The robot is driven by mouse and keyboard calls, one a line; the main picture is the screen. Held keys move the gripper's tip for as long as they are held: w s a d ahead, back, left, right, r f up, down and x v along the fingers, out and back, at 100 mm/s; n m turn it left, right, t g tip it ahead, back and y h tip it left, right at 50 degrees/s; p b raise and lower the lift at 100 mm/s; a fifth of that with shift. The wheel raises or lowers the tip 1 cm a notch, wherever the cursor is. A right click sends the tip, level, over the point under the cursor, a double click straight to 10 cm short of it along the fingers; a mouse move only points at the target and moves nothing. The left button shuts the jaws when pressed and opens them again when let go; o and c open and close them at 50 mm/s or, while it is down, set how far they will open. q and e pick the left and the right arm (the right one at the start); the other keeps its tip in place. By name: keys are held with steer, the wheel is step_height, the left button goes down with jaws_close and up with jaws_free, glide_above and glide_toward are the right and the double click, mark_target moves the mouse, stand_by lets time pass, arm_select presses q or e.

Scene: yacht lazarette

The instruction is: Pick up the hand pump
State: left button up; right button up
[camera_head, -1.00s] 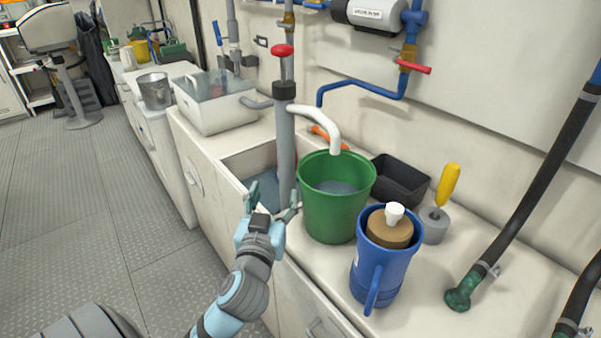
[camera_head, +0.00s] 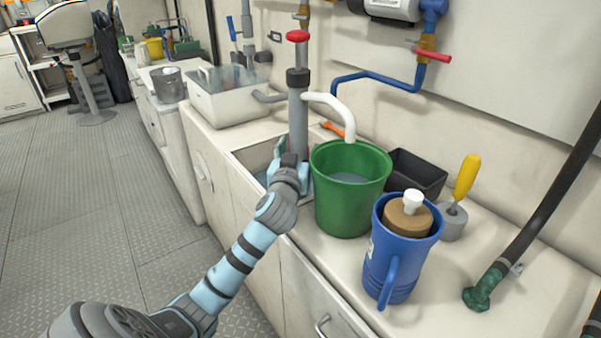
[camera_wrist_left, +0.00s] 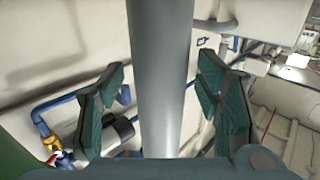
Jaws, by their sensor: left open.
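The hand pump (camera_head: 298,120) stands upright in the sink, a grey tube with a black collar, a red knob on top and a white curved spout to the right. My left gripper (camera_head: 291,165) is at the pump's lower tube, partly hidden by its own wrist. In the left wrist view the grey tube (camera_wrist_left: 162,80) runs between the two open green fingers (camera_wrist_left: 163,105), with visible gaps on both sides. The pump's foot is hidden behind my gripper. My right gripper is not in view.
A green bucket (camera_head: 347,205) stands close to the right of my gripper, under the spout. A blue jug (camera_head: 388,265), black bin (camera_head: 418,172) and yellow-handled tool (camera_head: 466,178) stand further right. A clear-lidded box (camera_head: 228,105) is at the left. The floor aisle is clear.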

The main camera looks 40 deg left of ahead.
arm_select(q)
steer(key=shift+s+r, duration=0.1)
steer(key=c, duration=0.3)
jaws_close()
steer(key=shift+r, duration=0.15)
